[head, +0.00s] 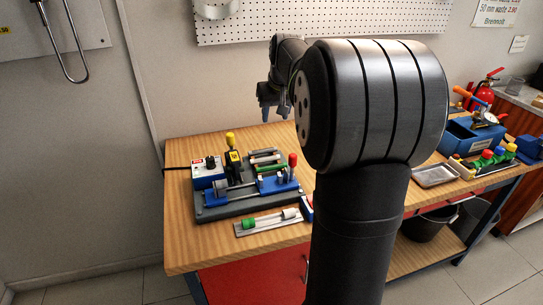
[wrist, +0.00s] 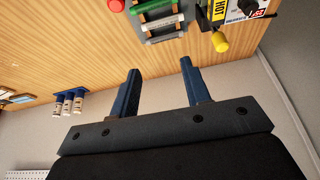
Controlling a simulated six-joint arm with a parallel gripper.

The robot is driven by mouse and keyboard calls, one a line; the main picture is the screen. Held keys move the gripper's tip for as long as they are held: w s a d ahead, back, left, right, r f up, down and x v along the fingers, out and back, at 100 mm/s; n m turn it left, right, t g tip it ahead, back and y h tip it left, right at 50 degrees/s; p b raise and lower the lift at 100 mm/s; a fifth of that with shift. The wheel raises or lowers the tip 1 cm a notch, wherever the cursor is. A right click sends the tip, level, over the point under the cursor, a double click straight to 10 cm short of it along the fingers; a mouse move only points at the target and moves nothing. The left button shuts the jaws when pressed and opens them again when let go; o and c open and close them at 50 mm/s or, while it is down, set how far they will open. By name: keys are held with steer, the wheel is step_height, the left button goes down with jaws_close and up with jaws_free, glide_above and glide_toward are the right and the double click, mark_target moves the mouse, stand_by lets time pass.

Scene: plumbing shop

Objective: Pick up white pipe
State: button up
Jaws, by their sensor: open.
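My gripper (head: 274,112) is open and empty in the head view, raised above the back of the wooden bench. In the wrist view its two blue fingers (wrist: 160,68) are spread apart with only bare wood between them. A strip with a white and green piece (head: 268,222) lies at the bench front.
A grey base plate with a blue clamp fixture (head: 250,195) fills the bench middle. A control box (head: 208,172) and a black tool with a yellow cap (head: 232,155) stand beside the rack. A metal tray (head: 434,176) lies right. My arm hides part of the bench.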

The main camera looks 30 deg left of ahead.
steer(key=s+a+f+m+h, duration=0.1)
steer(key=a+f+m+h, duration=0.3)
steer(key=m, duration=0.5)
steer(key=m+t, duration=0.2)
steer(key=m, duration=0.7)
glide_above(260, 159)
steer(key=s, duration=0.3)
steer(key=shift+h, duration=0.4)
step_height(260, 159, down, 12)
steer(key=shift+w+a+f, duration=0.1)
steer(key=shift+f, duration=0.15)
steer(key=shift+a+x, duration=0.2)
steer(key=shift+x, duration=1.1)
steer(key=shift+a+x, duration=0.15)
steer(key=shift+x, duration=1.2)
jaws_close()
